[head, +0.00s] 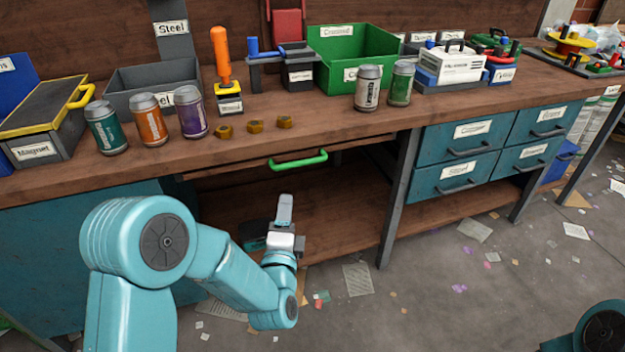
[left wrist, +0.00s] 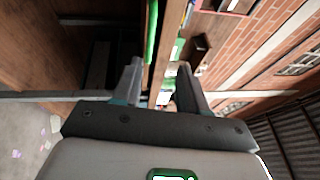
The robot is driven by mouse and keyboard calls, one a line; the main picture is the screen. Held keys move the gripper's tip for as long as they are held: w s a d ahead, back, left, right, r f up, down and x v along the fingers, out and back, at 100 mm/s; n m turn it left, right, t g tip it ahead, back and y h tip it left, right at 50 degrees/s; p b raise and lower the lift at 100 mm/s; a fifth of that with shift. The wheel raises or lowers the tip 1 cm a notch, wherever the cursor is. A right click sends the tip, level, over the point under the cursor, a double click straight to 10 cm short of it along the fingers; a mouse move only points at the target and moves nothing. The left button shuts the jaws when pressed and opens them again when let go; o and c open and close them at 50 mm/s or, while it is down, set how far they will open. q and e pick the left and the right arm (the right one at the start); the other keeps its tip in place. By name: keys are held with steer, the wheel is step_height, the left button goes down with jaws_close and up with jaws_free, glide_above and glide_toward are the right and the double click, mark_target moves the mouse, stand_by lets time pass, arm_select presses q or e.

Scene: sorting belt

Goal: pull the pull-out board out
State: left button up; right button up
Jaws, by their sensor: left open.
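The pull-out board (head: 225,173) is a thin wooden strip under the front edge of the bench top, with a green bar handle (head: 298,160) on its front. The board sits close in beneath the top. My left gripper (head: 284,212) is open and empty, below and in front of the handle, apart from it. In the left wrist view the open fingers (left wrist: 160,78) point toward the bench edge, and the green handle (left wrist: 151,30) shows upright in the picture beyond the fingertips, nearer the left finger. My right gripper is not in view.
Several cans, including an orange one (head: 148,120), and brass nuts (head: 255,126) stand near the bench edge above. A bench leg (head: 400,195) and teal drawers (head: 460,140) are to the right. A lower shelf (head: 335,225) lies beneath. Papers litter the floor.

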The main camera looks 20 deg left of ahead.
arm_select(q)
step_height(320, 180, down, 2)
steer(key=d+b, duration=0.1)
steer(key=b, duration=0.5)
glide_toward(300, 165)
steer(key=shift+t+h, duration=0.3)
steer(key=x, duration=0.9)
steer(key=shift+w+a+f, duration=0.1)
steer(key=shift+a+f, duration=0.1)
steer(key=shift+f, duration=0.05)
steer(key=shift+c, duration=0.2)
jaws_close()
